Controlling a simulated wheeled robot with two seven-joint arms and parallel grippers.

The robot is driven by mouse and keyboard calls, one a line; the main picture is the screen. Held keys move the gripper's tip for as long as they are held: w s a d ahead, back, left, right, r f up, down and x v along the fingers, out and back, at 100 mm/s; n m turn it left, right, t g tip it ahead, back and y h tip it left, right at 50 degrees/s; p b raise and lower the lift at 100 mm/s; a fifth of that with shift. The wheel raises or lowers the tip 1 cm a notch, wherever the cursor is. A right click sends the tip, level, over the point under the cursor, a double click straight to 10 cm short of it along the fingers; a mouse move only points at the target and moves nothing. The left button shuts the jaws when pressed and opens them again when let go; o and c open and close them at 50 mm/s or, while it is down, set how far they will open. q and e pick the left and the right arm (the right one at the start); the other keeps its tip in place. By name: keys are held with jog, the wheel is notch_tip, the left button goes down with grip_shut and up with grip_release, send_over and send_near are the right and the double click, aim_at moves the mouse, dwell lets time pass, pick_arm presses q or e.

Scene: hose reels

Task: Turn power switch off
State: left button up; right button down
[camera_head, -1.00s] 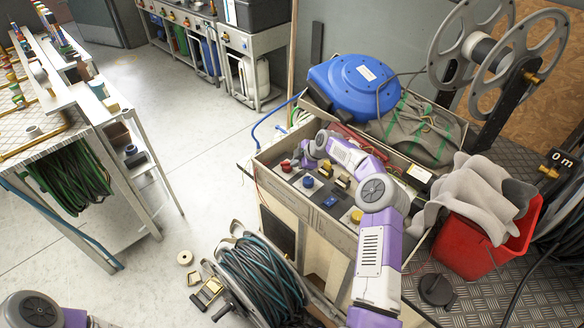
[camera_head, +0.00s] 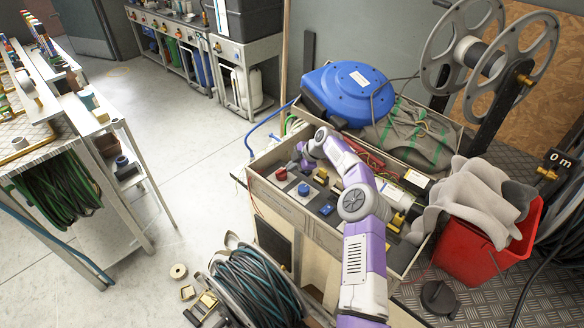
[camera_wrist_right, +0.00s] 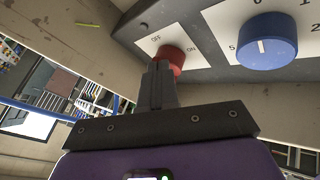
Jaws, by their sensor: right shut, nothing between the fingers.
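The power switch is a red knob (camera_wrist_right: 174,59) between the printed words OFF and ON on a white label in the right wrist view. It is probably the red knob (camera_head: 281,173) at the left end of the control panel in the head view. My right gripper (camera_wrist_right: 160,66) is shut and empty. Its fingertips overlap the knob's near left side in the wrist view; I cannot tell whether they touch it. In the head view my right arm reaches over the panel, with its gripper (camera_head: 296,165) near the knob. My left gripper is not in view.
A blue dial (camera_wrist_right: 264,41) sits right of the red knob, also visible in the head view (camera_head: 304,189). A blue hose reel (camera_head: 347,92) lies behind the panel. A red bucket (camera_head: 472,254) with grey cloth stands right. A reel of dark hose (camera_head: 255,287) stands in front.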

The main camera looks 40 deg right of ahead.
dwell(0.7)
jog(key=shift+s+d+b, duration=0.3)
jog(key=shift+s+d, duration=0.25)
jog(key=shift+d, duration=0.1)
jog(key=d+p+v, duration=0.1)
jog(key=p+v, duration=0.4)
jog(key=v, duration=0.4)
jog(key=shift+r, duration=0.4)
jog(key=shift+w+d, duration=0.15)
jog(key=shift+w, duration=0.05)
